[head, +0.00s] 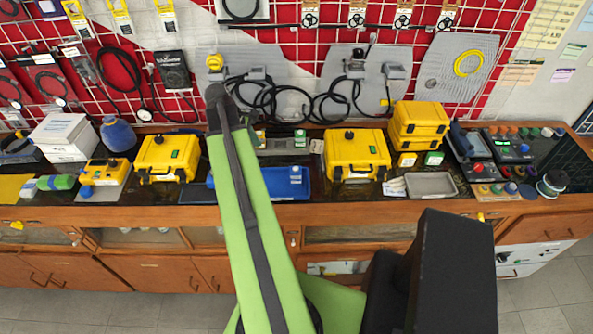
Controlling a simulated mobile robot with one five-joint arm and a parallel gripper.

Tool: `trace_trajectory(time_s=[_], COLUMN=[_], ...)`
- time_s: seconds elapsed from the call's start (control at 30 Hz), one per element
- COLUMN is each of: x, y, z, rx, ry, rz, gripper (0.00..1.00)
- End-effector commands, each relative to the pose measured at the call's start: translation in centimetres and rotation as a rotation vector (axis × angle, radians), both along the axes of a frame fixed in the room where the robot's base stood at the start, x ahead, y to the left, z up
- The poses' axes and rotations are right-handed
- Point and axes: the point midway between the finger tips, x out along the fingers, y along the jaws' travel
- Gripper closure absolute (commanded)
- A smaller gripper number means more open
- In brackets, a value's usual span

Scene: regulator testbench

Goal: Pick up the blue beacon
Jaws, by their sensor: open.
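Several blue things stand on the bench, and I cannot tell for sure which is the blue beacon. A small blue and white piece (296,175) stands in the blue tray (278,187) near the middle. A small blue knob-like piece (86,191) is at the front of a low yellow box at the left. My green arm reaches up across the middle of the view and hides part of the tray. I make out no gripper fingers.
Yellow cases (168,157) and (357,154) stand left and right of the tray. A grey bin (431,184) and dark control panels (508,145) are to the right. Cables hang on the red grid wall (300,45) behind. The wooden front edge (350,208) runs along the bench.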

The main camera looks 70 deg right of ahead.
Motion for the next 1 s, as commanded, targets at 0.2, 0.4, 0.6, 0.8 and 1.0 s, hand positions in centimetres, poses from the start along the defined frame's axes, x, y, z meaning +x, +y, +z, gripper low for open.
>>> trace_trajectory(time_s=[0.2,0.4,0.6,0.8,1.0], x=[-6.9,-7.3,-8.3,-9.9,-11.3], y=[-4.5,-4.7,-5.1,-5.7,-6.2], z=[1.5,0.8,-2.6,-6.8,-10.0], rx=[0.035,0.038,0.036,0.036,0.038], ry=[0.067,0.07,0.068,0.068,0.069], rz=[0.031,0.036,0.033,0.033,0.034], gripper=[0.35,0.35,0.35,0.35,0.35])
